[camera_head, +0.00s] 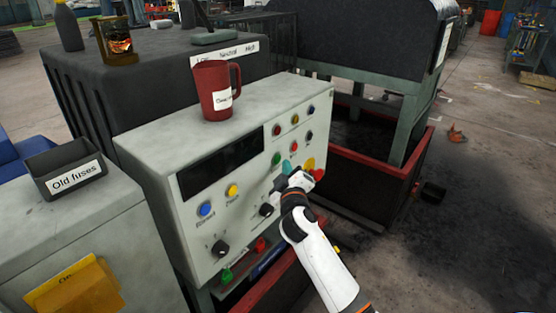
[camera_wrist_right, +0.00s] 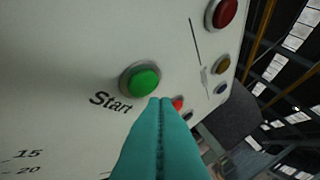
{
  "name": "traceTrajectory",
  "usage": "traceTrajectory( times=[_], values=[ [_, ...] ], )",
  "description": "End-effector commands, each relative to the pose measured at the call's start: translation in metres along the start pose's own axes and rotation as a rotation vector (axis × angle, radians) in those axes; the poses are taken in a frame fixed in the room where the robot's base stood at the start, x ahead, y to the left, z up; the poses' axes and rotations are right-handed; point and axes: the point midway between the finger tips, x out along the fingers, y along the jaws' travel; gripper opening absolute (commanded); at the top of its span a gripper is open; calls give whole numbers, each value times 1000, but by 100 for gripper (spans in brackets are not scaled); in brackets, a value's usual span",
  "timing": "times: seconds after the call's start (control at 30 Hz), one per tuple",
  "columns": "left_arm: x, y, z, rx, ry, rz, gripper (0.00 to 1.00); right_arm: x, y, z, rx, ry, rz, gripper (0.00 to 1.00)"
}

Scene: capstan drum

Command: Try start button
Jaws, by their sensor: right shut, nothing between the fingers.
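The control panel (camera_head: 250,190) is a pale box face with several coloured buttons and knobs. The green start button (camera_wrist_right: 142,80), with "Start" printed beside it, sits in a dark ring in the right wrist view. What looks like the same green button (camera_head: 277,158) shows in the head view, just left of my fingers. My right gripper (camera_wrist_right: 164,103) is shut and empty, its teal fingers together. The tips appear just beside the green button; I cannot tell whether they touch the panel. It also shows in the head view (camera_head: 287,167). My left gripper is not in view.
A red mug (camera_head: 213,95) stands on top of the panel box. A red button (camera_wrist_right: 224,13) and a yellow one (camera_wrist_right: 222,64) sit near the start button. An "Old fuses" bin (camera_head: 65,168) is at the left. A red-rimmed bin (camera_head: 420,160) stands at the right.

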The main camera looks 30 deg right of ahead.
Motion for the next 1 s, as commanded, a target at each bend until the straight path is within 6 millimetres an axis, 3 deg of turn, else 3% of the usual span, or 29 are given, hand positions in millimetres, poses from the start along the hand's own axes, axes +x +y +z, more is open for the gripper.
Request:
traceTrajectory(
  times=[0.5, 1.0],
  values=[
    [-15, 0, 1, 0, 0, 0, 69, -32, -24, -23, -2, 1, 0, 0],
    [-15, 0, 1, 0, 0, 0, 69, -34, -25, -24, -1, 0, 0, 0]
  ],
)
